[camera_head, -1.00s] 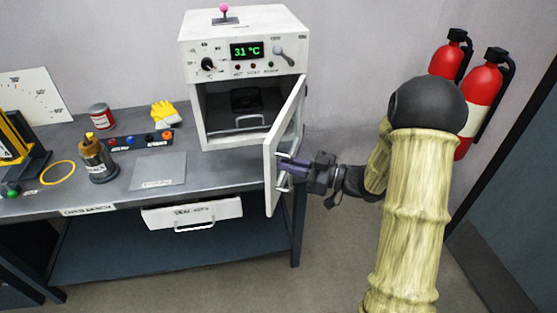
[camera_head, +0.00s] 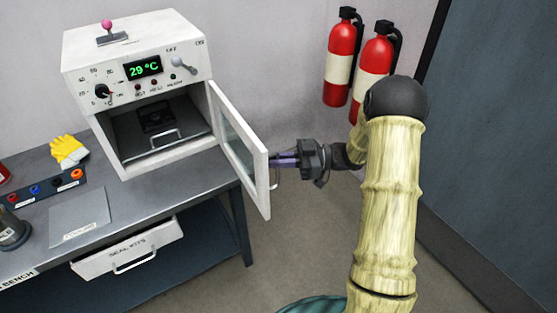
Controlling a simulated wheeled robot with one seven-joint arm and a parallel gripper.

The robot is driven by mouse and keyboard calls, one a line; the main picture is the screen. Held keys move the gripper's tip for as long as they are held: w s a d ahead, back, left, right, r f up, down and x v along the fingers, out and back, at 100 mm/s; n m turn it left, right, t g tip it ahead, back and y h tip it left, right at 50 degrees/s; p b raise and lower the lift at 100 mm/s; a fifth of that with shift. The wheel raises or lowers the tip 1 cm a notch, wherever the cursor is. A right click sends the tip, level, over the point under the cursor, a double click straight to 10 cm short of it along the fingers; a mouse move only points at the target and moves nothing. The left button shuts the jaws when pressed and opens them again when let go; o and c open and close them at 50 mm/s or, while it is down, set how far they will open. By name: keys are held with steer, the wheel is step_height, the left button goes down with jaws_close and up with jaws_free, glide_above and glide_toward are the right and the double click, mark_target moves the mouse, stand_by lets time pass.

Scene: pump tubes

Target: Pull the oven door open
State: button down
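The white oven (camera_head: 140,70) stands on the bench, with a green display reading 29 °C. Its door (camera_head: 240,150) is swung open on its right-side hinge, with a glass pane in it. The oven's inside shows a tray with a wire handle (camera_head: 165,137) and a dark item on it. My gripper (camera_head: 274,160) is at the outer face of the door, by its handle (camera_head: 275,181). The fingertips are partly hidden by the door edge, and I cannot tell whether they hold the handle.
The bench (camera_head: 195,190) has a half-open drawer (camera_head: 125,250) labelled SEAL KITS below the oven. Yellow gloves (camera_head: 68,150) and a grey plate (camera_head: 80,215) lie to the left. Two red fire extinguishers (camera_head: 342,65) hang on the back wall.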

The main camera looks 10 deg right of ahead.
steer(key=shift+w+d, duration=0.25)
steer(key=shift+d, duration=0.15)
steer(key=c, duration=1.6)
jaws_free()
steer(key=shift+d, duration=0.1)
steer(key=d, duration=1.1)
steer(key=s+d+b, duration=0.1)
steer(key=d, duration=0.5)
steer(key=shift+s+d, duration=0.1)
